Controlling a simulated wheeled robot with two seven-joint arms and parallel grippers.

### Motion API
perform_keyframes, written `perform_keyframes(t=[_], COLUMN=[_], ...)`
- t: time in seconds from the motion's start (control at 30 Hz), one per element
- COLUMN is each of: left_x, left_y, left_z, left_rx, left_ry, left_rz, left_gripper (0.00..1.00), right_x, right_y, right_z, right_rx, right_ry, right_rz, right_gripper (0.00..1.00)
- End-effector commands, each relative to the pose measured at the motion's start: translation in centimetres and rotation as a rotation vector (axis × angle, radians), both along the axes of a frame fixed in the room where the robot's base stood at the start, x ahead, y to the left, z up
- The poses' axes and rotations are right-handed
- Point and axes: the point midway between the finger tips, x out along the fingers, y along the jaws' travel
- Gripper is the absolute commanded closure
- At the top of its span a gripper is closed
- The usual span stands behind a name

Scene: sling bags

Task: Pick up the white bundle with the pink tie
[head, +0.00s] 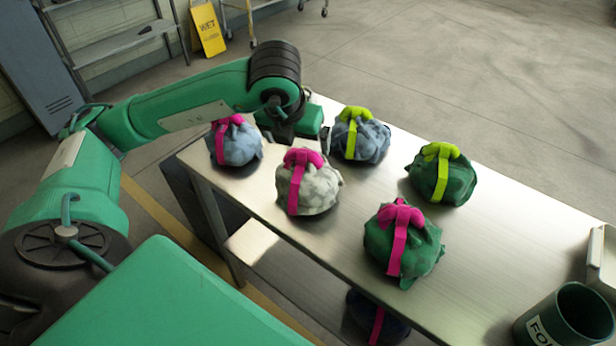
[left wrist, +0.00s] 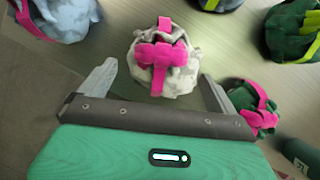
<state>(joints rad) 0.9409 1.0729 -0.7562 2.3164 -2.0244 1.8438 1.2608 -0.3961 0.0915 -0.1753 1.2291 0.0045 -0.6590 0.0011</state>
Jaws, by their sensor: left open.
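The white bundle with the pink tie (head: 310,186) sits on the metal table, near its front edge, between a blue bundle and a green one. In the left wrist view the white bundle (left wrist: 165,60) lies just ahead of the jaws, centred between the fingers, with its pink tie on top. My left gripper (left wrist: 158,82) is open and empty, with its fingers spread wide. In the head view my left gripper (head: 300,130) is above and behind the white bundle, partly hidden by its own wrist. My right gripper is not in view.
A blue pink-tied bundle (head: 236,143), a blue lime-tied bundle (head: 372,141), a green lime-tied bundle (head: 456,180) and a green pink-tied bundle (head: 418,250) share the table (head: 500,235). A dark green container (head: 575,318) stands at lower right. A dark pink-tied bundle (head: 365,312) lies below the tabletop.

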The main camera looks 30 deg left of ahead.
Motion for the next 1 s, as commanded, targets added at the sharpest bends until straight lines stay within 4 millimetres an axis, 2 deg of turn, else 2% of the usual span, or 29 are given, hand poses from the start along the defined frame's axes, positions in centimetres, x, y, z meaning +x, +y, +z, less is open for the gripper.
perform_keyframes(t=[0.23,0.4,0.5,0.8,0.83,1.0], left_x=[0.6,1.3,1.8,2.1,2.1,2.1], left_y=[0.1,0.0,0.2,0.2,0.2,0.2], left_z=[-1.7,-4.0,-5.2,-5.9,-5.9,-5.9], left_rx=[0.002,0.001,0.000,0.000,0.000,0.000], left_ry=[0.003,0.005,0.002,0.000,0.000,0.000], left_rz=[0.000,-0.001,0.000,-0.002,-0.002,-0.002], left_gripper=[0.06,0.06,0.06,0.06,0.07,0.41], right_x=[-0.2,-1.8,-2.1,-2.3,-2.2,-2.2], right_y=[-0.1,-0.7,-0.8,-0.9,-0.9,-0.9], right_z=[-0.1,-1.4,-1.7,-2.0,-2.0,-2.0], right_rx=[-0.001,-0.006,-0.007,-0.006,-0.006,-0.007], right_ry=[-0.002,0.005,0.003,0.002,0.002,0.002], right_rz=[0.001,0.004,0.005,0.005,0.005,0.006], right_gripper=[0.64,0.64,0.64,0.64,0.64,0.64])
